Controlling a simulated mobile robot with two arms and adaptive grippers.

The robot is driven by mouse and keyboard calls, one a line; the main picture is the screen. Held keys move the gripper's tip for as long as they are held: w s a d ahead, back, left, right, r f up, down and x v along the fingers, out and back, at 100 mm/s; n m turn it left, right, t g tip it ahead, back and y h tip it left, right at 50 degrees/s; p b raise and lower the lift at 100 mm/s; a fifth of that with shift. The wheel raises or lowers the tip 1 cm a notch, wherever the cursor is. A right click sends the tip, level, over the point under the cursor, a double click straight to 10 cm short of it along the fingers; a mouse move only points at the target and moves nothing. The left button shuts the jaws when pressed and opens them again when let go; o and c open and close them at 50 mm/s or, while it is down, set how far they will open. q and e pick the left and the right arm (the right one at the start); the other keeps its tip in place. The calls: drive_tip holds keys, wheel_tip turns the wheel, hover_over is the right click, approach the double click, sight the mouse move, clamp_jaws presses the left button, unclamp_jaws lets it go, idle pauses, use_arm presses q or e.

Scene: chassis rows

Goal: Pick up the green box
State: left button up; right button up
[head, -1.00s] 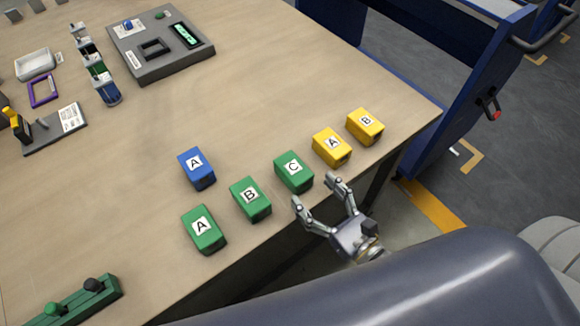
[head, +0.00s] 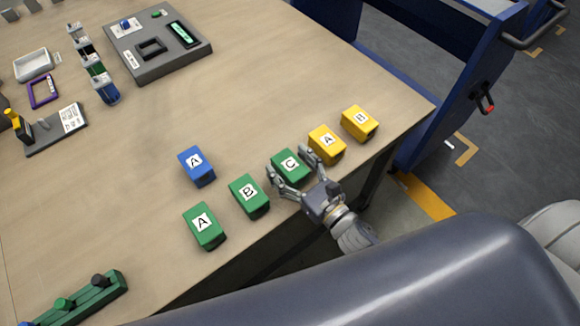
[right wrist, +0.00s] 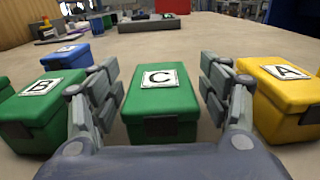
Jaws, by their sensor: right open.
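Three green boxes stand in a row near the table's front edge: box A (head: 204,226), box B (head: 248,196) and box C (head: 291,166). My right gripper (head: 290,167) is open, with its fingers on either side of green box C. In the right wrist view, green box C (right wrist: 160,105) stands between the two open fingers, with a visible gap on each side. Green box B (right wrist: 40,110) is left of the left finger there. My left gripper does not show.
Yellow box A (head: 326,145) stands close to the right finger, with yellow box B (head: 359,123) beyond it. A blue box (head: 196,165) stands behind the green ones. The middle of the wooden table (head: 260,100) is clear.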

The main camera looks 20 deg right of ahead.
drive_tip(key=shift+c, duration=0.6)
drive_tip(key=c, duration=1.2)
drive_tip(key=shift+r, duration=0.1)
drive_tip(key=shift+c, duration=0.2)
